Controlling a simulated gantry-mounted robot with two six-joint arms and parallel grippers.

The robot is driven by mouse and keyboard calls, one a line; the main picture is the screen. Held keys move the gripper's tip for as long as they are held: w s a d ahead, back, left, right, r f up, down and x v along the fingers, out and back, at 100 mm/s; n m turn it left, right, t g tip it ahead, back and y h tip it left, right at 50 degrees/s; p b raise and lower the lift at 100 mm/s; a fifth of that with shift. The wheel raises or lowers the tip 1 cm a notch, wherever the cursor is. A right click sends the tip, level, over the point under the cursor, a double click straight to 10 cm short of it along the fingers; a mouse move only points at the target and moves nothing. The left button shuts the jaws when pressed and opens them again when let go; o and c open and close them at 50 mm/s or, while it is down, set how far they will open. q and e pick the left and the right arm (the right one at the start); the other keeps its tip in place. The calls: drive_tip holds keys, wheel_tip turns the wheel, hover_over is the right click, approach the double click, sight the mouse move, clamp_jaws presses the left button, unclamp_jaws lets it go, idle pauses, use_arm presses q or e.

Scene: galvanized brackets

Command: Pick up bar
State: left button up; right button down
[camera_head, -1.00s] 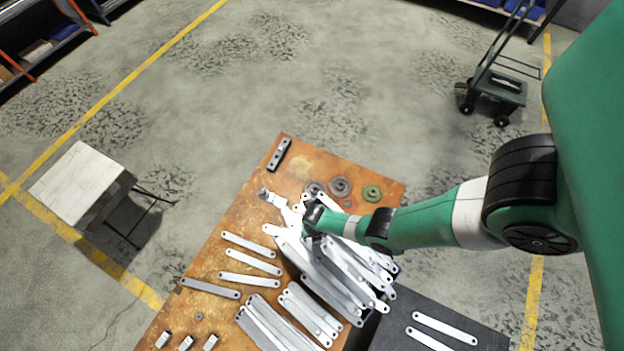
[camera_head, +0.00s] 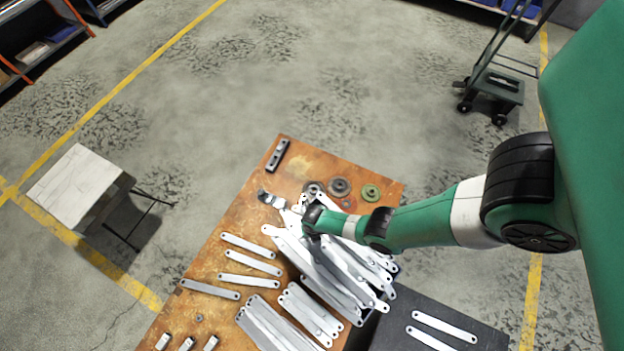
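A pile of light grey metal bars (camera_head: 338,268) with end holes lies heaped at the right side of the rusty brown table (camera_head: 232,205). My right gripper (camera_head: 270,198) is at the upper left end of the pile, with its arm coming in from the right over the bars. Its fingers are small and partly confused with the bars, so I cannot tell whether they are open or hold a bar. Several separate bars (camera_head: 252,262) lie flat to the left of the pile. My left gripper is not in view.
Round discs (camera_head: 340,187), one green (camera_head: 371,193), and a dark block (camera_head: 278,155) lie at the table's far end. A dark surface (camera_head: 385,334) with two bars (camera_head: 444,327) is at lower right. Small metal blocks (camera_head: 186,344) sit at the near left.

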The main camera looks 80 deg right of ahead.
drive_tip(key=shift+r, duration=0.1)
wheel_tip(320, 180, up, 4)
drive_tip(key=p, duration=0.4)
drive_tip(key=shift+s+a+r+p, duration=0.1)
drive_tip(key=shift+r+p, duration=0.15)
drive_tip(key=shift+p, duration=0.15)
drive_tip(key=s+a+r+p, duration=0.8)
drive_tip(key=s+a+p, duration=0.1)
drive_tip(key=s, duration=0.1)
drive_tip(key=shift+a+r, duration=0.15)
drive_tip(key=shift+a, duration=0.05)
